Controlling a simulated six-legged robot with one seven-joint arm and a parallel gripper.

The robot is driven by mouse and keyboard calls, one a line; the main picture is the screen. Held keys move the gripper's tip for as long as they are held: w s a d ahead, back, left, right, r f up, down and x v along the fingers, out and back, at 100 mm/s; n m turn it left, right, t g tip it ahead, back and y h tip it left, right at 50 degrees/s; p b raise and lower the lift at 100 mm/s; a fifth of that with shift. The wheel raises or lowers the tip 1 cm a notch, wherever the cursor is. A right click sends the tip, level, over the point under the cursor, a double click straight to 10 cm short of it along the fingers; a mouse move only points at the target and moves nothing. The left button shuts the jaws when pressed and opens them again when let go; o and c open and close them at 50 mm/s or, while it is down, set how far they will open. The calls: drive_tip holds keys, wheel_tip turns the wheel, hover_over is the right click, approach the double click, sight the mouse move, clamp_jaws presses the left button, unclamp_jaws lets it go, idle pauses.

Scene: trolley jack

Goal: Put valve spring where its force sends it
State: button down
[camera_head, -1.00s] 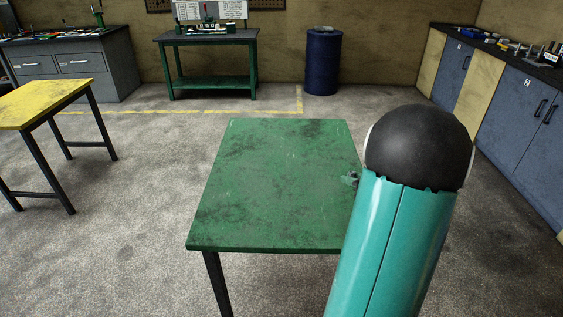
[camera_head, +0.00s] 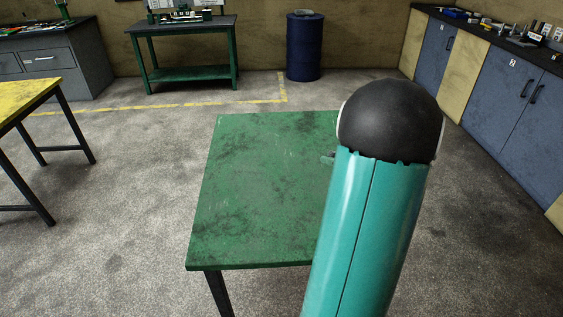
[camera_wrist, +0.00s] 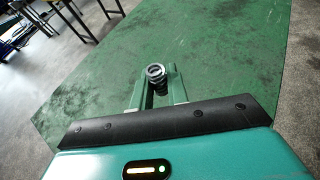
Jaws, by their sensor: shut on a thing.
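The valve spring (camera_wrist: 155,72) is a small dark metal coil with a pale top ring, seen in the wrist view. My gripper (camera_wrist: 157,88) is shut on it, with one green finger on either side. The spring stands over the green table (camera_wrist: 90,95); I cannot tell how high it is above the top. In the head view the green table (camera_head: 250,190) stands in front of me with a bare, worn top.
A yellow table (camera_head: 25,95) stands at the left. A green bench (camera_head: 185,70) with small items stands at the back, beside a blue drum (camera_head: 305,48). Blue cabinets (camera_head: 505,105) line the right wall, with parts on top. The floor around the green table is clear.

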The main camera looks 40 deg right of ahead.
drive_tip(key=a+x, duration=0.1)
drive_tip(key=x, duration=0.9)
hover_over(296, 175)
drive_tip(key=s, duration=0.2)
drive_tip(key=f, duration=0.4)
drive_tip(key=shift+w+f, duration=0.7)
drive_tip(key=shift+f, duration=0.05)
drive_tip(key=f, duration=0.3)
drive_tip(key=shift+w+f, duration=0.1)
drive_tip(key=shift+w, duration=0.3)
drive_tip(key=shift+f, duration=0.3)
drive_tip(key=shift+f, duration=0.15)
drive_tip(key=c, duration=1.4)
unclamp_jaws()
drive_tip(key=shift+o, duration=0.2)
